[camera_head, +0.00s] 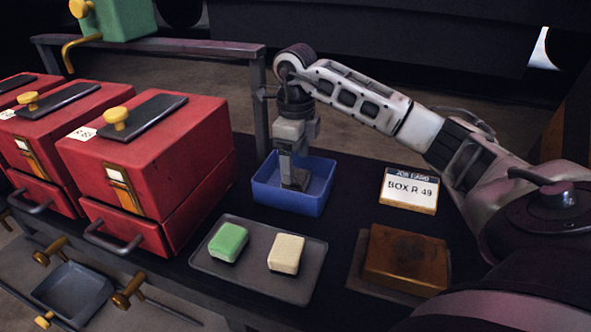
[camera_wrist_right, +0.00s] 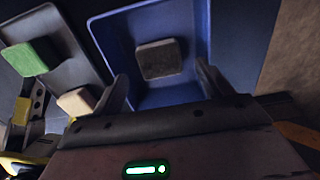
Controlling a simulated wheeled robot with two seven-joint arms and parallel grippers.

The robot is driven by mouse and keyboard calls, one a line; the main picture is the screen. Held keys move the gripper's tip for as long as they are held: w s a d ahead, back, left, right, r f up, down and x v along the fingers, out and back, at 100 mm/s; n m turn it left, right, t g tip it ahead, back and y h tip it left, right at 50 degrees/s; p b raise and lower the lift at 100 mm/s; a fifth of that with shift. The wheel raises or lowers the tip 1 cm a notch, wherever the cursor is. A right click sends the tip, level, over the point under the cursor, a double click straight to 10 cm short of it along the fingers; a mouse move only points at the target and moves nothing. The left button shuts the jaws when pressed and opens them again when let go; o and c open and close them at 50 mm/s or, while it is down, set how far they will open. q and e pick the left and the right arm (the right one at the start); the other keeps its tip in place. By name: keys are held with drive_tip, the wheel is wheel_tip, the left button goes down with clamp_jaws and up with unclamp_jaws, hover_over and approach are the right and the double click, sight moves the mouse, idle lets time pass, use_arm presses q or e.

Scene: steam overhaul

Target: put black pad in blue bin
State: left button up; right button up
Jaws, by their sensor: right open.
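The blue bin (camera_head: 292,205) stands on the dark table near the centre, and it also fills the middle of the right wrist view (camera_wrist_right: 197,88). The black pad (camera_wrist_right: 158,58) lies inside the bin on its floor. In the head view the pad (camera_head: 298,180) shows as a dark block below my right gripper (camera_head: 292,168). In the right wrist view my right gripper (camera_wrist_right: 163,88) has its fingers spread wide, with the pad beyond the fingertips and nothing held between them. My left gripper is not in the head view.
A grey tray (camera_head: 240,277) with a green pad (camera_head: 228,243) and a cream pad (camera_head: 286,254) sits in front of the bin. Red boxes (camera_head: 165,160) stand left. A brown block (camera_head: 405,260) and a job card reading BOX R 49 (camera_head: 410,188) are right.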

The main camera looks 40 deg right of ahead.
sight(295, 176)
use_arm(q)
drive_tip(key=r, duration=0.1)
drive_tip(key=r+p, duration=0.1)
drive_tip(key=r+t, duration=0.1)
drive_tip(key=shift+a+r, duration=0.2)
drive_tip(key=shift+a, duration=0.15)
use_arm(e)
wheel_tip(295, 176, up, 7)
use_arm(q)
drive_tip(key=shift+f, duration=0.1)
